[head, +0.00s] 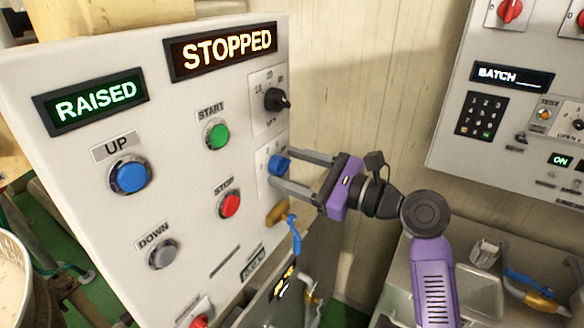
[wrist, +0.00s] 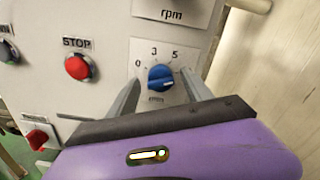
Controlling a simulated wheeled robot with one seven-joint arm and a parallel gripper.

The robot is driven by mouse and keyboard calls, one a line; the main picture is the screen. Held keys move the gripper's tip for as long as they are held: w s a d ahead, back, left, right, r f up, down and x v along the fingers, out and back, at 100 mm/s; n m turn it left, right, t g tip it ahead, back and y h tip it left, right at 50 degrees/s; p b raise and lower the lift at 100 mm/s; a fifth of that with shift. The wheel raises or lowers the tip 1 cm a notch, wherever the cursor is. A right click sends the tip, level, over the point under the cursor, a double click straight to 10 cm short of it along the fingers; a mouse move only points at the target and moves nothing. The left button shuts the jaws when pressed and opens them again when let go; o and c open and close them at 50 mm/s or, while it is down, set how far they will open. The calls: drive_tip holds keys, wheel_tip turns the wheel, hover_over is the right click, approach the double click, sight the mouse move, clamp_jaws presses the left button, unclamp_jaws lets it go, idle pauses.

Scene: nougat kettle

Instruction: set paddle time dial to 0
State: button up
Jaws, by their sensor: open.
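The paddle time dial is a blue knob (head: 279,165) on a white plate at the right edge of the control panel. In the wrist view the blue knob (wrist: 160,78) has 0, 3 and 5 printed around it from left to right, and small lettering below. A pale mark on the knob seems to face right, away from the 0, but it is small. My purple gripper (head: 283,170) is open, with one finger on each side of the knob. In the wrist view the fingers flank it with gaps that look clear; contact cannot be told.
A black rpm knob (head: 277,99) sits above the dial. The green START button (head: 217,136) and red STOP button (head: 230,205) are to its left. Displays read STOPPED (head: 221,49) and RAISED (head: 92,102). A yellow-and-blue valve handle (head: 284,219) projects below my gripper. A keypad panel (head: 455,139) hangs right.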

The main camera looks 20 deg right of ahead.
drive_tip(key=shift+c, duration=0.2)
clamp_jaws()
